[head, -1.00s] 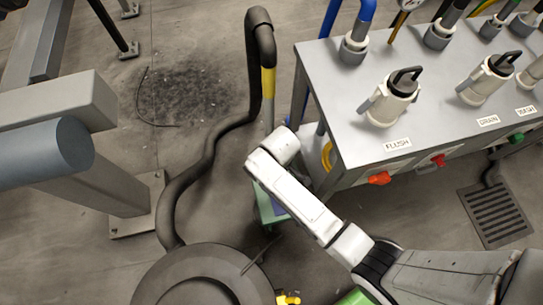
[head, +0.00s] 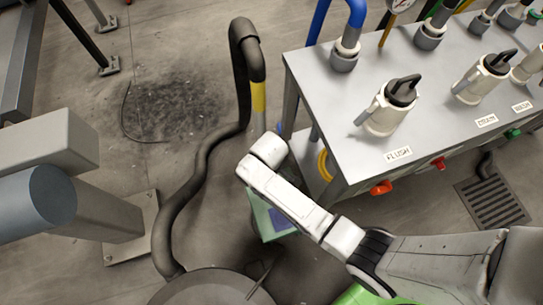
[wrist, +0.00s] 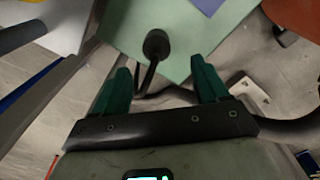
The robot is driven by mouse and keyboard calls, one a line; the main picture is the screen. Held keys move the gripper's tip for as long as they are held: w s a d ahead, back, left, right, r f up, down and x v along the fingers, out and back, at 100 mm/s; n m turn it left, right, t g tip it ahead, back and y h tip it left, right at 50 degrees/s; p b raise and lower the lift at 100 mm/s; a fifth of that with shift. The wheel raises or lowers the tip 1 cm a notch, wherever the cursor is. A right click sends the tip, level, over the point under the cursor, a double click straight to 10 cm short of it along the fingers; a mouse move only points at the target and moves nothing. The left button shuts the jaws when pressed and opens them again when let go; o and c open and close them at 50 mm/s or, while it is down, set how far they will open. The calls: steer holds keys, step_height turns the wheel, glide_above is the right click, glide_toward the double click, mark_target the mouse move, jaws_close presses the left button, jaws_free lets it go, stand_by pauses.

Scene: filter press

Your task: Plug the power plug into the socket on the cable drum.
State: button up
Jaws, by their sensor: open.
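My gripper (wrist: 160,92) is open in the wrist view, its two green fingers apart with nothing held between them. Beyond the fingers, a dark rounded piece on a thin dark stem (wrist: 156,44) shows against a pale green surface; I cannot tell whether it is the power plug. In the head view my white arm reaches over the floor beside the bench, and my gripper is hidden there. I cannot make out the cable drum or its socket for certain in either view.
A grey bench (head: 352,115) with valves labelled FLUSH and DRAIN stands right. A pale green box (head: 262,215) is partly behind my arm. A thick black hose (head: 192,185) runs along the floor. Grey steel framework (head: 105,205) stands left. Floor between framework and hose is mostly clear.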

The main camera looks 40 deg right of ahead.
steer(key=shift+f, duration=1)
steer(key=f, duration=0.1)
steer(key=f+b, duration=0.1)
steer(key=f, duration=0.1)
steer(key=f+b, duration=0.1)
steer(key=f, duration=0.1)
steer(key=shift+s+d+f, duration=0.15)
steer(key=shift+d, duration=0.2)
steer(key=c, duration=1.1)
